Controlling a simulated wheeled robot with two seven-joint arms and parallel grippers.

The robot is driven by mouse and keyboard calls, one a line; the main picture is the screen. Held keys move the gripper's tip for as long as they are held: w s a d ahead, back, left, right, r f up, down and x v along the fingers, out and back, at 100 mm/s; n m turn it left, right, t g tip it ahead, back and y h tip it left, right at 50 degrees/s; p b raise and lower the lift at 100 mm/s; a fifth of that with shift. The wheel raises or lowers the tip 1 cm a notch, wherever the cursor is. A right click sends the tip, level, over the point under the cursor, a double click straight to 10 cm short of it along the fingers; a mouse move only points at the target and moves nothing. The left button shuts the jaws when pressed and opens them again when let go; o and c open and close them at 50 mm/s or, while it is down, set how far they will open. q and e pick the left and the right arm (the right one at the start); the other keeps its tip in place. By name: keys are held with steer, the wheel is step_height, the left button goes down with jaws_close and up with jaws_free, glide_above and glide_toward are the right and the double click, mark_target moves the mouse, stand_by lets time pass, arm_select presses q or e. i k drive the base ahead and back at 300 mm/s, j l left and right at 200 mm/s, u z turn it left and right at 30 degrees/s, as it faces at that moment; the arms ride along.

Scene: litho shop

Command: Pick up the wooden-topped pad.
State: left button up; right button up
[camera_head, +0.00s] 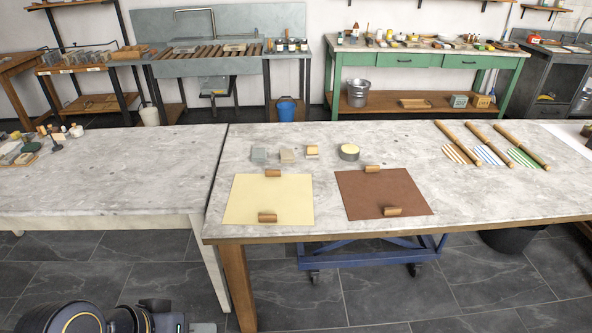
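A small block with a light wooden top (312,151) stands on the grey stone-topped table (480,205), behind the gap between the two sheets; it looks like the wooden-topped pad, but it is small in view. A round grey tin with a pale yellow top (349,152) is to its right. Two pale greyish blocks, one (259,154) and another (287,156), are to its left. My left gripper (190,325) is low at the bottom edge, cut off by the frame, below and left of the table and far from the pad. My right gripper is out of view.
A cream sheet (245,200) and a brown sheet (360,193) lie at the front, with small wooden cylinders on them. Several wooden rods with striped strips (490,155) lie at the right. A second table (110,165) adjoins on the left. The table's middle right is clear.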

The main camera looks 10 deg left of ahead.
mark_target(312, 152)
steer(key=i+l, duration=0.85)
steer(key=i, duration=0.2)
steer(key=i+l+z, duration=0.1)
steer(key=i+l, duration=0.35)
steer(key=i, duration=0.1)
